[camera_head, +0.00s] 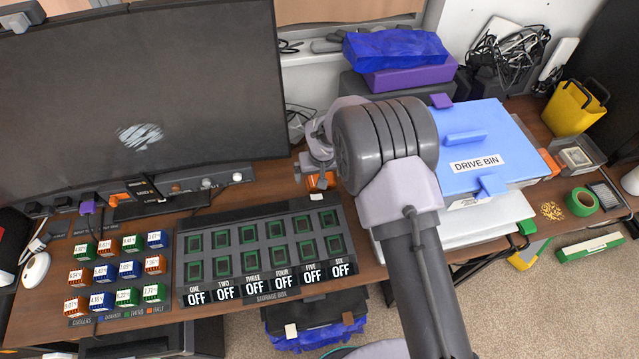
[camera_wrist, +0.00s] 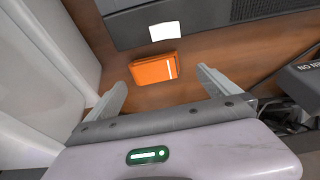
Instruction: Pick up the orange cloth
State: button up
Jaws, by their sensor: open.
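The orange cloth (camera_wrist: 155,69) lies folded on the brown desk, with a white stripe near its right end. In the head view a small part of the orange cloth (camera_head: 318,181) shows just below my gripper, the rest hidden by my arm. My gripper (camera_wrist: 164,88) is open and empty in the wrist view. Its two fingers point toward the cloth, one to each side, and the cloth sits a little beyond the fingertips, apart from them. In the head view my gripper (camera_head: 310,172) is partly hidden by my wrist.
The storage box (camera_head: 265,250) stands just in front of the cloth, and the blue drive bin (camera_head: 470,155) is to the right. A large monitor (camera_head: 140,90) stands at the left. A small white piece (camera_wrist: 164,31) lies beyond the cloth. Bare desk surrounds the cloth.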

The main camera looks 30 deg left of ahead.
jog(key=b+x, duration=0.1)
jog(key=x, duration=0.3)
jog(key=shift+w+d+f, duration=0.1)
jog(key=shift+w+f, duration=0.1)
jog(key=shift+r, duration=0.1)
jog(key=c, duration=1.4)
jog(key=shift+r, duration=0.1)
notch_tip(320, 180, up, 7)
jog(key=shift+f+p, duration=0.2)
jog(key=shift+p, duration=0.9)
jog(key=shift+s+r, duration=0.25)
jog(key=shift+s, duration=0.3)
jog(key=s+a, duration=0.2)
jog(key=s, duration=0.3)
jog(key=s+a, duration=0.1)
jog(key=s, duration=0.4)
jog(key=s+a+p, duration=0.1)
jog(key=s+a, duration=0.1)
jog(key=s, duration=0.4)
jog(key=shift+a+f, duration=0.15)
jog(key=shift+a, duration=0.15)
